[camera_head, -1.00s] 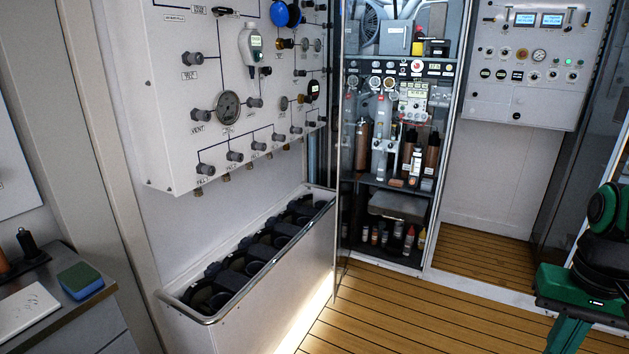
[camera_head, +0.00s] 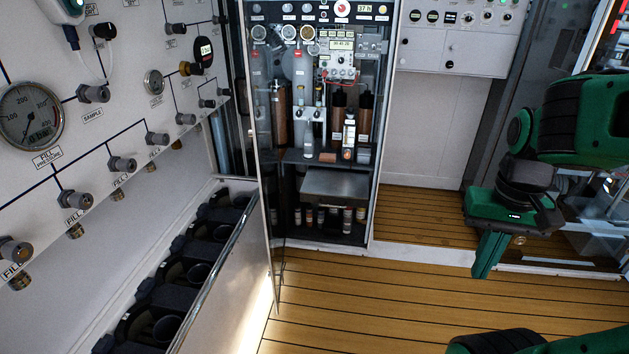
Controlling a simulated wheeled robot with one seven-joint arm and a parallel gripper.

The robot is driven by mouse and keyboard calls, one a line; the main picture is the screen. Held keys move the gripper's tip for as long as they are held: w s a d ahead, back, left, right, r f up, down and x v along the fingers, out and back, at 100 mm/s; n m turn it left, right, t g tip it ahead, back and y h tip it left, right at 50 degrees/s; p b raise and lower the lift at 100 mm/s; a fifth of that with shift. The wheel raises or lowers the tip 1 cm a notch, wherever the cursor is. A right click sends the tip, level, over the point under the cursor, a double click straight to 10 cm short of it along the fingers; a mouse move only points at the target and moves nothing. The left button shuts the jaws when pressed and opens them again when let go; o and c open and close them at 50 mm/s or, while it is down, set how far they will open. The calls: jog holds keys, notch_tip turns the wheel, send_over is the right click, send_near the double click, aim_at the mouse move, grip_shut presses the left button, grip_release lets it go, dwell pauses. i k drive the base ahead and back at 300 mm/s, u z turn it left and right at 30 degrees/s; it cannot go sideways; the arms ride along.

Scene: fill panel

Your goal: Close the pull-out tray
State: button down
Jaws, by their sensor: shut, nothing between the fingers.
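A flat grey metal tray (camera_head: 336,186) sits low in the open cabinet at the picture's centre, under the middle shelf. It appears to stand out toward the front; how far is hard to tell. My gripper (camera_head: 482,274) hangs from the green arm at the right, its fingers pointing down. It looks shut and holds nothing. It is right of the cabinet, apart from the tray, in front of the wooden floor.
A cabinet door (camera_head: 265,150) stands open along the cabinet's left side. A long bin (camera_head: 222,290) with dark round holders lies at lower left below a valve panel (camera_head: 130,110). Small bottles (camera_head: 322,217) stand beneath the tray. The wooden floor (camera_head: 380,295) in front is clear.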

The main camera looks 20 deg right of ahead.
aim_at(339, 187)
jog(key=z, duration=0.1)
jog(key=i, duration=1.25)
jog(key=z, duration=0.15)
